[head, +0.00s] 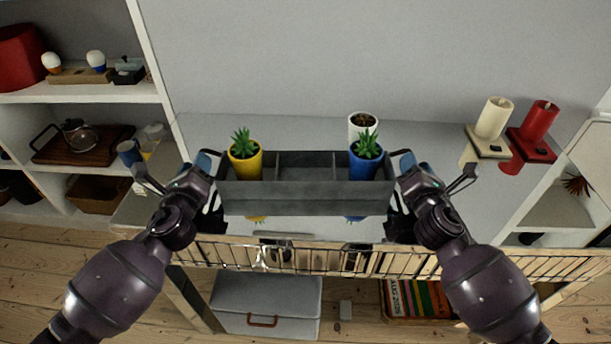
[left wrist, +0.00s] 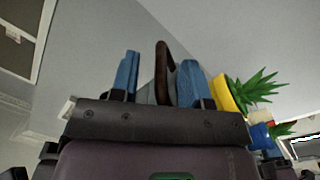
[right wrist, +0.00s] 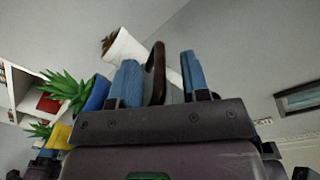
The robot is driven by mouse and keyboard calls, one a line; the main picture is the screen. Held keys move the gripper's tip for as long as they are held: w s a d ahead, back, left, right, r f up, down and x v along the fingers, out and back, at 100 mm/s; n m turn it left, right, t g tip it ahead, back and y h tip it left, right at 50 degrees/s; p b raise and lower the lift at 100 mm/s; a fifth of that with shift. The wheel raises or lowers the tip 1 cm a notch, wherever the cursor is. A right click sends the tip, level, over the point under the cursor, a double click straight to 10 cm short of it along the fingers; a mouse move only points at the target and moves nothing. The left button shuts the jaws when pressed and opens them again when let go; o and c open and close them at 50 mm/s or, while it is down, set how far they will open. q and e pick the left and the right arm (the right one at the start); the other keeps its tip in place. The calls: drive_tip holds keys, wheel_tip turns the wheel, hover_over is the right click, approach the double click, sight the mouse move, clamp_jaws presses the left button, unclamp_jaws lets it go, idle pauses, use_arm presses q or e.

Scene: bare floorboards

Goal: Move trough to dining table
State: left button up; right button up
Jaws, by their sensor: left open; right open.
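The grey trough (head: 300,197) is a long divided box on a grey surface in the head view. A yellow pot (head: 245,165) with a spiky plant stands in its left end, and a blue pot (head: 364,168) with a similar plant in its right end. My left gripper (head: 206,164) is at the trough's left end, open, with a dark brown handle (left wrist: 164,75) between its blue fingers in the left wrist view. My right gripper (head: 404,164) is open at the right end, with another brown handle (right wrist: 155,72) between its fingers. Neither gripper is visibly closed on a handle. I cannot identify a dining table.
A white pot (head: 362,123) stands behind the blue one. Cream (head: 494,118) and red (head: 541,120) candles in holders are at the right. Shelves with a red lamp (head: 20,58) are at the left. A wire-and-wood rail (head: 330,258) runs in front, with a grey case (head: 266,304) below.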

use_arm(q)
drive_tip(key=shift+w, duration=0.6)
use_arm(e)
drive_tip(key=shift+w, duration=0.6)
use_arm(q)
drive_tip(key=c, duration=0.7)
use_arm(e)
drive_tip(key=c, duration=0.7)
use_arm(q)
drive_tip(key=shift+f, duration=0.1)
clamp_jaws()
use_arm(e)
drive_tip(key=shift+d, duration=0.1)
clamp_jaws()
use_arm(q)
drive_tip(key=shift+a, duration=0.1)
use_arm(e)
drive_tip(key=shift+f, duration=0.1)
